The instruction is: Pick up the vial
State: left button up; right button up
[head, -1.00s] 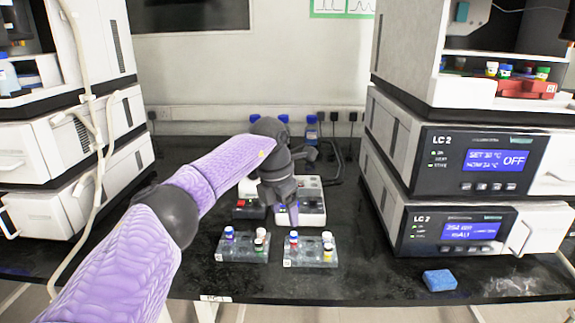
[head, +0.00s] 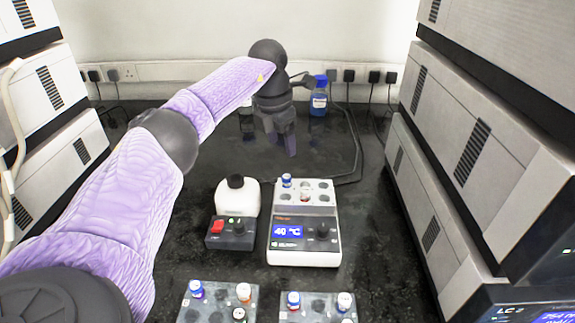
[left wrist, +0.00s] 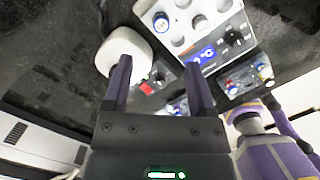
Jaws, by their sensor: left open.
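A blue-capped vial (head: 286,181) stands in the back left hole of the white heating block (head: 304,257); it also shows in the left wrist view (left wrist: 161,22). More capped vials stand in two clear racks at the bottom edge of the head view, in the left rack (head: 215,310) and the right rack (head: 318,308). Which vial is meant, I cannot tell. My left gripper (head: 290,152) is open, fingers downward, beyond the heating block in the head view. In the left wrist view nothing is between its fingers (left wrist: 158,66). My right gripper is not visible.
A white-topped mixer (head: 237,197) with a red button stands left of the heating block. A blue-capped bottle (head: 318,97) stands at the back by cables. Stacked grey instruments (head: 470,150) wall both sides. The black bench is clear between mixer and left stack.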

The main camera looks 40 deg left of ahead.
aim_at(286, 177)
pick_arm(q)
jog(key=f+b, duration=0.1)
jog(key=f, duration=0.2)
jog(key=f+b, duration=0.2)
jog(key=f, duration=0.2)
jog(key=w+f+b, duration=0.1)
jog(key=f+b, duration=0.1)
jog(key=f, duration=0.1)
jog(key=shift+d+f, duration=0.15)
jog(key=shift+d, duration=0.05)
jog(key=shift+r, duration=0.25)
grip_shut()
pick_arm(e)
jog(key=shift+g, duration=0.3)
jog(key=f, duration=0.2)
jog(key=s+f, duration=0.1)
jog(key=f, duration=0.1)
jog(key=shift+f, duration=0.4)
